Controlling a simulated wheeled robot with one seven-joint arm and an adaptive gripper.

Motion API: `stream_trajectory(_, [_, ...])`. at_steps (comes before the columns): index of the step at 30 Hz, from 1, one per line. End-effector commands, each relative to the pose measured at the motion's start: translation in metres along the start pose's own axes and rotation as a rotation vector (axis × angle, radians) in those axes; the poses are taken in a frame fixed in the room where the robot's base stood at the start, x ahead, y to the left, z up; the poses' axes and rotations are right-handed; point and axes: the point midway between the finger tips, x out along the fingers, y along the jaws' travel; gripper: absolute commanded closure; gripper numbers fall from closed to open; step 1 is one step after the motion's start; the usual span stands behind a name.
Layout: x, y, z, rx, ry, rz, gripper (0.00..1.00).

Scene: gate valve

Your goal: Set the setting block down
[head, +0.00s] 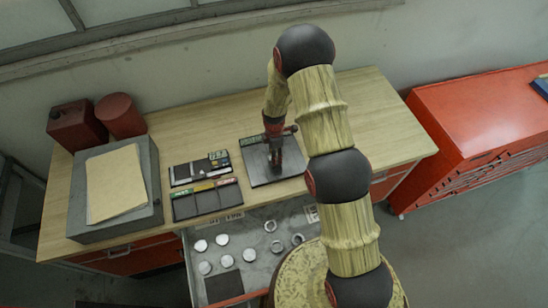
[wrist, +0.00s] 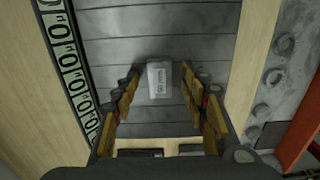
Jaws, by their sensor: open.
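The setting block (wrist: 159,79) is a small pale grey block with printed marks on its face. In the wrist view it appears to rest on a dark grey plate (wrist: 100,20) with parallel lines across it. My gripper (wrist: 160,92) is open, with one yellow-padded finger on each side of the block and a visible gap to each. In the head view my gripper (head: 274,150) points down over the dark plate (head: 258,177) on the wooden bench, and the block cannot be made out there.
Two dark trays (head: 207,202) lie left of the plate. A grey case (head: 80,222) with a paper sheet and two red containers (head: 121,117) stand farther left. An open drawer (head: 250,272) holds pale discs and rings. A red cabinet (head: 470,130) stands right. The bench's right end is clear.

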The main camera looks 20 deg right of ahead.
Motion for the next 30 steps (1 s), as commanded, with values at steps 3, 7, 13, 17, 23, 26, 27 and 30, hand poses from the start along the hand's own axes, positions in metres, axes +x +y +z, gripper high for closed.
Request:
stream_trajectory(3, [-0.0001,0.0000,0.0000,0.000,0.000,0.000,0.61])
stream_trajectory(7, [-0.0002,-0.0001,0.0000,0.000,0.000,0.000,0.69])
stream_trajectory(13, [-0.0003,-0.0001,0.0000,0.000,0.000,0.000,0.80])
stream_trajectory(17, [-0.0003,-0.0001,0.0000,0.000,0.000,0.000,0.87])
stream_trajectory(23, [-0.0004,-0.0001,0.0000,0.000,0.000,0.000,0.99])
stream_trajectory(26, [-0.0004,-0.0001,0.0000,0.000,0.000,0.000,1.00])
stream_trajectory(27, [-0.0004,-0.0001,0.0000,0.000,0.000,0.000,1.00])
stream_trajectory(30, [-0.0008,0.0004,0.0000,0.000,0.000,0.001,1.00])
